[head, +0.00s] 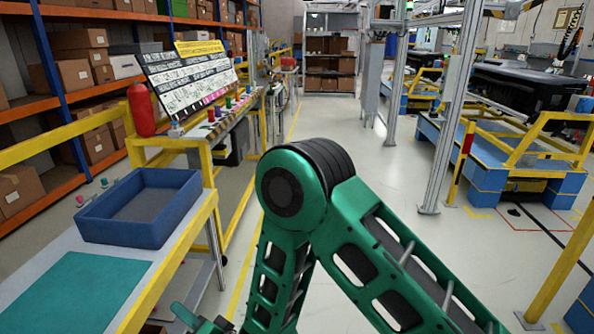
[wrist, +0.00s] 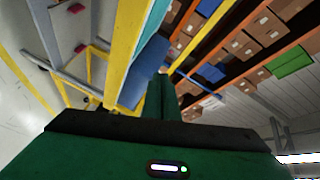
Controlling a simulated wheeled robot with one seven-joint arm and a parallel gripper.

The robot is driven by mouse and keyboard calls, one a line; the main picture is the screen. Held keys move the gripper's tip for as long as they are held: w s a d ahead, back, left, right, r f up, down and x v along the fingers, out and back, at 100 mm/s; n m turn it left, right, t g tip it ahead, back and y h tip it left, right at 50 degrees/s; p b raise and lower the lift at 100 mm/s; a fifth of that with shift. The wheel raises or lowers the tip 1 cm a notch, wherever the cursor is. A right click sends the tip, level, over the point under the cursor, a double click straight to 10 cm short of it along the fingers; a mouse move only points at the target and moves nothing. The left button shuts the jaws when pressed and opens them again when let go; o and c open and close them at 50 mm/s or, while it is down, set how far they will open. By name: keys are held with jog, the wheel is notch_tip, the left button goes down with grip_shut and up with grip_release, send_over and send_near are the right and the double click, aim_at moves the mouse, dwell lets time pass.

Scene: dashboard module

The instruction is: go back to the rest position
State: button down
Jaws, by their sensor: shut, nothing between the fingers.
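My arm is green with black joint bands. It is bent in the middle of the head view, with its elbow joint high and the links running down out of the frame. My gripper (wrist: 163,80) shows in the wrist view as one narrow dark green bar, its fingers together with nothing between them. In the head view only green parts near the arm's end show at the bottom edge, left of the middle, and the fingertips cannot be made out there. The gripper appears to be close to the table's yellow edge.
A blue tray (head: 95,222) and a teal mat (head: 75,290) lie on the table (head: 20,272) at left. A red cylinder (head: 141,110) and a sloped label board (head: 192,82) stand behind. Shelves with boxes (head: 82,45) line the left. The aisle floor (head: 345,125) is clear.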

jog(key=w+d+r+n+h, duration=0.1)
jog(key=w+d+r+h, duration=0.2)
jog(key=w+d, duration=0.55)
jog(key=w+d+r+h, duration=0.3)
jog(key=w+d, duration=0.5)
jog(key=d, duration=0.2)
jog(key=d+r+g+h, duration=0.1)
jog(key=d+r+h, duration=0.15)
jog(key=d, duration=1.05)
jog(key=d+r+h, duration=0.2)
jog(key=d+h, duration=0.2)
jog(key=d, duration=1)
jog(key=s+d+r+m+g+h, duration=0.1)
jog(key=s+d+r+g, duration=0.1)
jog(key=s+d, duration=0.55)
jog(key=s+d+r+m+g+h, duration=0.2)
jog(key=s+d, duration=0.2)
jog(key=d, duration=0.6)
jog(key=s+d+r+m+g, duration=0.1)
jog(key=s+d+g, duration=0.1)
jog(key=s, duration=0.9)
jog(key=s+d+r+m+g+y, duration=0.1)
jog(key=s+d, duration=0.3)
jog(key=s, duration=0.8)
jog(key=shift+d+r+g, duration=0.35)
jog(key=shift+r+g, duration=0.25)
jog(key=shift+g, duration=0.1)
